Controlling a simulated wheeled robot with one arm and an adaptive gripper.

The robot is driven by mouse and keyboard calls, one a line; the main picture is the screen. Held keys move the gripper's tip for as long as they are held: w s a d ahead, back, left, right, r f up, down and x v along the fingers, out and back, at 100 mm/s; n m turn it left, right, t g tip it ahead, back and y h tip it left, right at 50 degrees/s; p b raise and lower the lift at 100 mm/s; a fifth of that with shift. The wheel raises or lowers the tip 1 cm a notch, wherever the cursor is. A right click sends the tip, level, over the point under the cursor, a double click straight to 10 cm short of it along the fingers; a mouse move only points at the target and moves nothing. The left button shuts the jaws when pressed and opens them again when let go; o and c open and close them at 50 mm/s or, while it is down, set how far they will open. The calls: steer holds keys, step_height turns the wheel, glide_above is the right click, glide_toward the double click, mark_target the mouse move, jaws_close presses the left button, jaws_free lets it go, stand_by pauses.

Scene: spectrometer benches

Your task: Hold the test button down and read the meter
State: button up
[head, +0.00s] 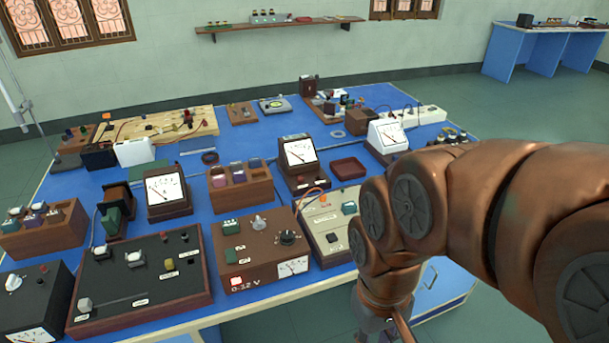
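Several meters with white dials stand on the blue bench: one at the left (165,188), one in the middle (299,152) and one at the right (387,134). A smaller meter (293,267) is set in the front of a brown box (258,252) marked 0-12 V. A cream-topped box (322,215) beside it carries a teal part (349,208) and a small dark button-like part (331,238). I cannot read which control is the test button, nor the needle values. My copper-coloured arm reaches down at the right; my gripper's fingers are below the picture edge.
A dark control panel (140,285) and a black box with a dial (30,300) stand at the front left. Wooden racks (240,192) and a dark red tray (348,168) are among the instruments. The bench is crowded; floor is free at the right.

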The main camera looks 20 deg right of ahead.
jaws_close()
stand_by(1.1)
